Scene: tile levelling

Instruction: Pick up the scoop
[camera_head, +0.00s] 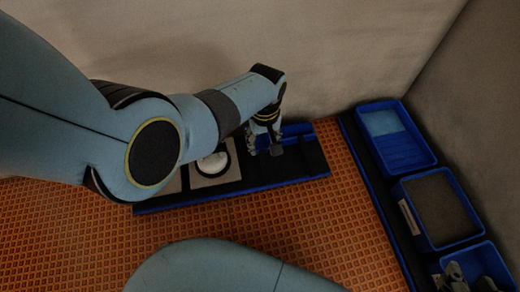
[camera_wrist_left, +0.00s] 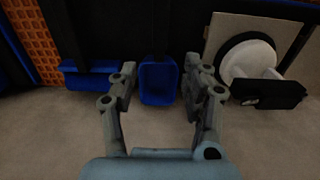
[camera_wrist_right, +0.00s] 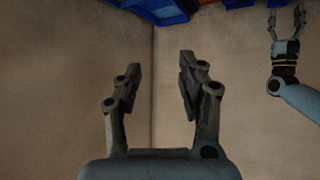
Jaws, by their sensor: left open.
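The blue scoop (camera_wrist_left: 159,82) lies between the open fingers of my left gripper (camera_wrist_left: 162,88) in the left wrist view. Its dark handle runs up from it, hard to make out against the dark tray. The fingers stand on either side of the scoop, apart from each other; I cannot tell whether they touch it. In the head view my left gripper (camera_head: 264,146) is low over the right part of the blue-edged tray (camera_head: 290,181), and the scoop is mostly hidden there. My right gripper (camera_wrist_right: 160,82) is open and empty, facing the bare wall in the right wrist view.
A white round thing (camera_head: 212,164) sits on a pale square left of my left gripper; a dark block (camera_wrist_left: 268,94) is beside it. Another blue part (camera_wrist_left: 90,74) is on the scoop's other side. Blue bins (camera_head: 401,142) line the right side. The orange grid floor (camera_head: 330,225) is clear.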

